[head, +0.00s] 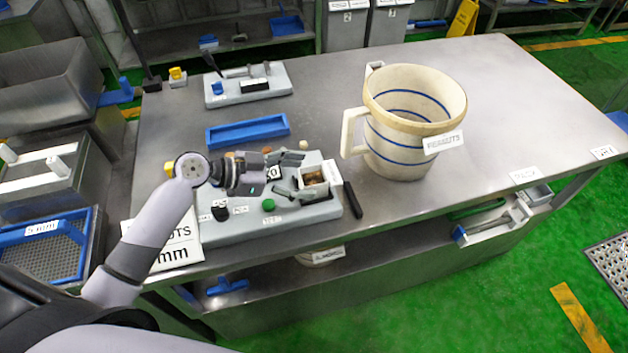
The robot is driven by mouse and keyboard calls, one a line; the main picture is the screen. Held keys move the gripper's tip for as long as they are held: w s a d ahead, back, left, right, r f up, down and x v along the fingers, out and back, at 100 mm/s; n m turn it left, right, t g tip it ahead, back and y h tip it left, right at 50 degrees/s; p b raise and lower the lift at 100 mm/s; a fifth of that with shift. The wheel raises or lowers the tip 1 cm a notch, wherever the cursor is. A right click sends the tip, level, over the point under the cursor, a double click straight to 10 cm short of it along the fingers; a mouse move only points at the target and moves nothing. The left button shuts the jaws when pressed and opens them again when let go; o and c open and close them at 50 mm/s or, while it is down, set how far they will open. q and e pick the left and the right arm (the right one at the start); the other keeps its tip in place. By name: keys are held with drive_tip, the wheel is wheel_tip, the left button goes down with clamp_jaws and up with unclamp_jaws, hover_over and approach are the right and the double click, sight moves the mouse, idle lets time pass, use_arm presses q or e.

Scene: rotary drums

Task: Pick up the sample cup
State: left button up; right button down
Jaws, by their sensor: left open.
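A small white box-like cup (314,184) with brown contents sits at the right end of a grey device (290,218) on the steel table. It looks like the sample cup. My left gripper (290,174) reaches in from the left over this device. Its fingers are spread and point right, close to the cup's left side. I cannot tell whether a finger touches the cup. The gripper and wrist hide part of the device behind them. My right gripper is not in view.
A large white jug (385,145) with blue stripes and a peanuts label stands right of the device. A blue tray (247,132) and a second grey device (220,96) lie behind. A black bar (353,200) lies beside the cup. The table's right part is clear.

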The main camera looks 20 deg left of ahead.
sight(324, 177)
use_arm(q)
drive_tip(key=p+x, duration=0.1)
drive_tip(key=x, duration=0.2)
drive_tip(key=shift+w+d, duration=0.15)
drive_tip(key=shift+d, duration=0.1)
drive_tip(key=shift+d+f, duration=0.1)
drive_tip(key=c, duration=1)
drive_tip(key=shift+c, duration=0.5)
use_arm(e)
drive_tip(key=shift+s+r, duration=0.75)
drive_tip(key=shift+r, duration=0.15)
